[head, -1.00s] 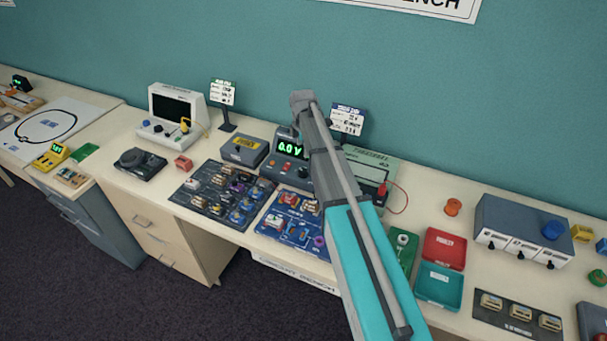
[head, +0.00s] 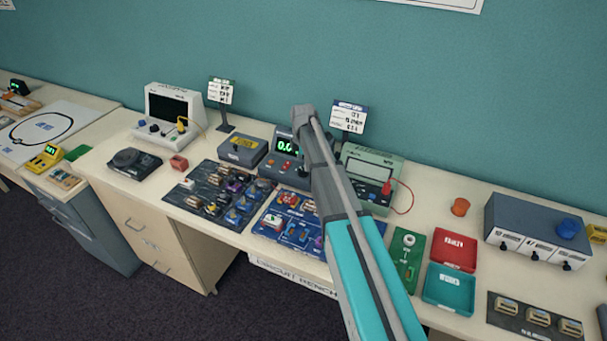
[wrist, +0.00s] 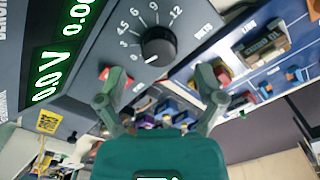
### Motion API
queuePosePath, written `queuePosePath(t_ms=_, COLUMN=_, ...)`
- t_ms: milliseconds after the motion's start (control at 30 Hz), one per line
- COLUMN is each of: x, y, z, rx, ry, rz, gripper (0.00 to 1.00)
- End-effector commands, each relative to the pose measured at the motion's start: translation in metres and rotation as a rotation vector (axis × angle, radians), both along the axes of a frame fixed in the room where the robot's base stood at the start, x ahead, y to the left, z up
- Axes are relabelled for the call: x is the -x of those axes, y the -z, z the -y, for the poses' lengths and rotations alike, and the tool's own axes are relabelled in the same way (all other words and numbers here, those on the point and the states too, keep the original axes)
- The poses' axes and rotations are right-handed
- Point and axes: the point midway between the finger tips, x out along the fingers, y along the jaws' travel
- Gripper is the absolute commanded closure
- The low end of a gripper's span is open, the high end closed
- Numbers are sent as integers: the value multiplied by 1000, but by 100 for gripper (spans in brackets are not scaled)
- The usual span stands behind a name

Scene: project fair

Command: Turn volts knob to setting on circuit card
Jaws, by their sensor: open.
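The volts knob (wrist: 158,46) is black and round, on the grey face of the power supply (wrist: 95,60) in the wrist view. Its white pointer mark is at its lower left, near the 0. The scale around it shows 4.5, 6, 9 and 12. A green display (wrist: 62,50) reads 0.0 V. My gripper (wrist: 160,80) is open, its fingertips apart and just below the knob in the picture, with nothing between them. In the head view my arm hides the knob and part of the power supply (head: 283,168). A card on a stand (head: 349,117) is behind; its text is too small to read surely.
Blue (head: 286,226) and black (head: 212,196) circuit boards lie in front of the supply. A multimeter (head: 371,165) with a red lead is to the right. A second card (head: 222,92) stands at left. Red (head: 453,250) and teal (head: 449,288) trays lie at the right.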

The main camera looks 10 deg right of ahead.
Motion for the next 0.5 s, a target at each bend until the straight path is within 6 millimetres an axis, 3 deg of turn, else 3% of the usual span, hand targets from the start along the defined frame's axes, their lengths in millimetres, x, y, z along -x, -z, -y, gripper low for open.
queuePosePath(t_ms=200, x=0, y=20, z=0, rx=0, ry=0, rz=0, gripper=13)
queuePosePath(t_ms=500, x=0, y=33, z=0, rx=0, ry=0, rz=0, gripper=13)
